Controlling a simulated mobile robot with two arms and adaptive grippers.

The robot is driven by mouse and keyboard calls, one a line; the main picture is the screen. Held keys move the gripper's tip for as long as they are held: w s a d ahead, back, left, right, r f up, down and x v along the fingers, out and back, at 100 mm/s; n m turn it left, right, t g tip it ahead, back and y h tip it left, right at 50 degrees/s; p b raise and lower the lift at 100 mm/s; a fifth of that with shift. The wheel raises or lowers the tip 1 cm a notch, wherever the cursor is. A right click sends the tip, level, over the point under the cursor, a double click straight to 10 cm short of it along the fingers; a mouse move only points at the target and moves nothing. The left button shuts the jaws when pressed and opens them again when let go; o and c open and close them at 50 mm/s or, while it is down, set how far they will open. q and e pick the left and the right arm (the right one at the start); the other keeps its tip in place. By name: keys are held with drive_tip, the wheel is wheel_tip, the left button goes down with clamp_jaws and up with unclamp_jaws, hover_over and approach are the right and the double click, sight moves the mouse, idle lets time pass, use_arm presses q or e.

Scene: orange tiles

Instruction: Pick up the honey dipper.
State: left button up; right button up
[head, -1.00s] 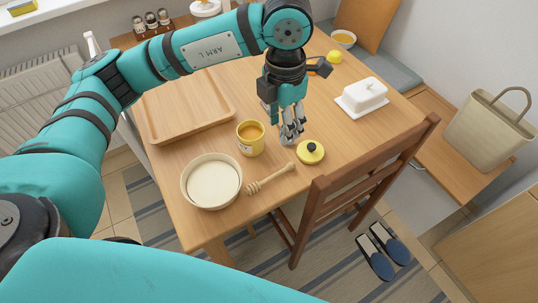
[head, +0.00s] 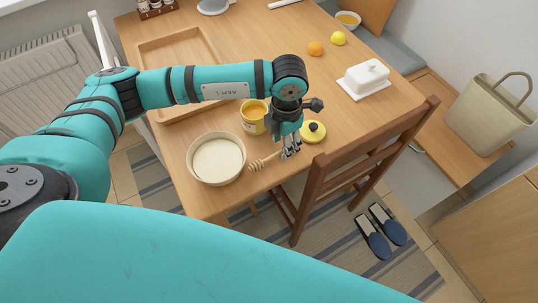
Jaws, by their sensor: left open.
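The wooden honey dipper (head: 262,163) lies on the table near its front edge, its grooved head to the left beside the cream bowl. My left gripper (head: 290,154) is open, pointing down over the handle end of the dipper, which it partly hides. I cannot tell whether the fingers touch the handle. My right gripper is not in view.
A cream bowl (head: 217,159) stands left of the dipper. A yellow honey pot (head: 253,117) is behind it, with its yellow lid (head: 312,131) right of my gripper. A wooden chair (head: 345,167) stands close at the front right. A wooden tray (head: 150,62) lies behind.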

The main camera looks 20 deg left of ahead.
use_arm(q)
wheel_tip(320, 180, down, 2)
drive_tip(key=shift+f, duration=0.25)
drive_tip(key=c, duration=0.8)
clamp_jaws()
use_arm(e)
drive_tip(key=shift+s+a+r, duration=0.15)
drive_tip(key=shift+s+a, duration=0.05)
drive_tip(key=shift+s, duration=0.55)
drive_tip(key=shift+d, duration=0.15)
use_arm(q)
drive_tip(key=shift+w, duration=0.15)
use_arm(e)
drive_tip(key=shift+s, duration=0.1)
